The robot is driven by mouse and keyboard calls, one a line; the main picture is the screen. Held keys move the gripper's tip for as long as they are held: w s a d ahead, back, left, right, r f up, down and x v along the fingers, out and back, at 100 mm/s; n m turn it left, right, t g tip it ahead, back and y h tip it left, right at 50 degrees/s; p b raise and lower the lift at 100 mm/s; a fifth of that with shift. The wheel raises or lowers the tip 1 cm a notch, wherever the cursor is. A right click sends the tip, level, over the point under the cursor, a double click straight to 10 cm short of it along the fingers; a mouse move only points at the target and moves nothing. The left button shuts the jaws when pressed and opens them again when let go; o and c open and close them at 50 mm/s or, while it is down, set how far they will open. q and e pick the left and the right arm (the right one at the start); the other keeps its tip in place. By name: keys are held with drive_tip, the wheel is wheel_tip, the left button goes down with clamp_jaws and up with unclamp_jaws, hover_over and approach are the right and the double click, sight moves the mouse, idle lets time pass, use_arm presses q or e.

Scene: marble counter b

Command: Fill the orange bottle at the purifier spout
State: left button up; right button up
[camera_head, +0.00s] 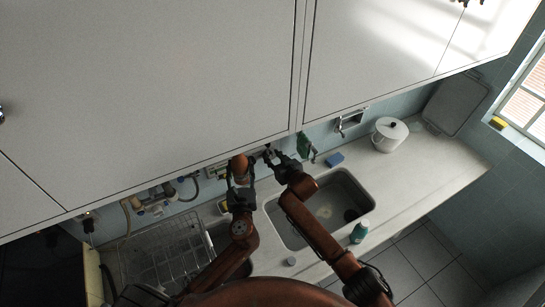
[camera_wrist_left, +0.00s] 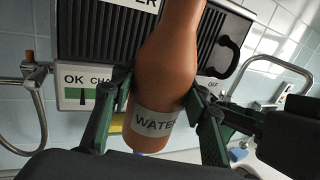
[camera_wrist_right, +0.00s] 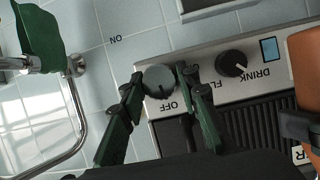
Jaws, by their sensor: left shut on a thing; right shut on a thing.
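The orange bottle (camera_head: 240,164) is in front of the purifier (camera_head: 214,172) at the back wall. My left gripper (camera_wrist_left: 158,95) is shut around the bottle, whose body carries a WATER label in the left wrist view (camera_wrist_left: 155,122). The bottle's top runs out of that view, and I cannot make out the spout or the water level. My right gripper (camera_wrist_right: 163,92) is shut on a grey round knob (camera_wrist_right: 159,80) at the purifier's edge, between ON and OFF markings, nearer OFF. A black selector knob (camera_wrist_right: 231,63) beside it has its mark toward DRINK.
White cabinets (camera_head: 150,90) overhang the work area. The sink (camera_head: 320,212) lies in front, with a wire dish rack (camera_head: 165,250) to the left. The right counter is mostly clear.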

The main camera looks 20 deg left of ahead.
drive_tip(key=shift+n+h, duration=0.3)
drive_tip(key=shift+n, duration=0.3)
drive_tip(key=o, duration=1.2)
drive_tip(key=shift+c, duration=0.2)
drive_tip(key=shift+s, duration=0.1)
drive_tip(key=v, duration=1.1)
drive_tip(key=shift+s+d, duration=0.2)
drive_tip(key=shift+s, duration=0.2)
